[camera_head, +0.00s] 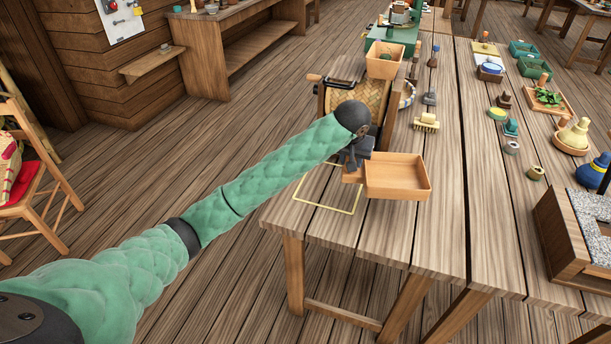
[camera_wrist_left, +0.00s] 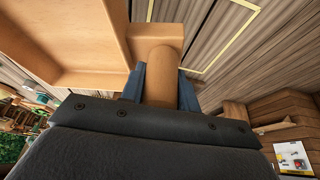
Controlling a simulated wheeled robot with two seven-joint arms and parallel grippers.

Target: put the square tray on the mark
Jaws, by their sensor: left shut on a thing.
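The square tray (camera_head: 397,178) is a shallow, light wooden tray with a stubby handle. My left gripper (camera_head: 352,167) is shut on that handle; the left wrist view shows the handle (camera_wrist_left: 162,75) between the two blue fingers, with the tray (camera_wrist_left: 75,50) at upper left. The mark (camera_head: 322,206) is a thin yellow square outline near the table's left front corner; part of it also shows in the left wrist view (camera_wrist_left: 235,42). The tray is to the right of the mark. My arm hides some of the outline's far side. My right gripper is out of view.
A woven basket-like piece in a dark frame (camera_head: 357,98) stands just behind my gripper. A yellow brush (camera_head: 427,122) lies behind the tray. A wooden box with a speckled top (camera_head: 578,232) stands at the right. The planks (camera_head: 440,230) in front of the tray are clear.

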